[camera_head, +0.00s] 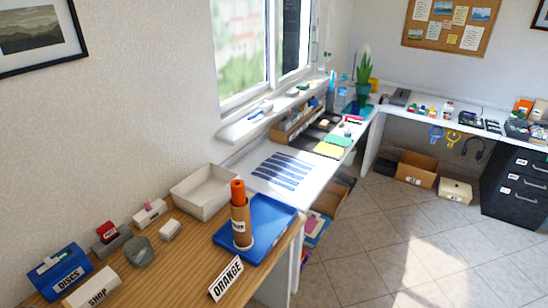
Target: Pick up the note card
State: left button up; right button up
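A white card with the black word ORANGE (226,278) stands tilted at the front edge of the wooden desk, just in front of the blue tray; it looks like the note card. Another white label reads SHIP (92,288) at the desk's lower left. Neither of my grippers is in view, so I cannot see where they are relative to the card.
A blue tray (282,222) holds a brown tube (241,227) with an orange top. A white bin (203,190) stands behind it. A blue DISCS box (62,272) and small items sit left. Bare wood (170,275) lies left of the card. Open tiled floor (400,245) is right.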

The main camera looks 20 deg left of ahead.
aim_at(221, 283)
jog(key=u, duration=1.25)
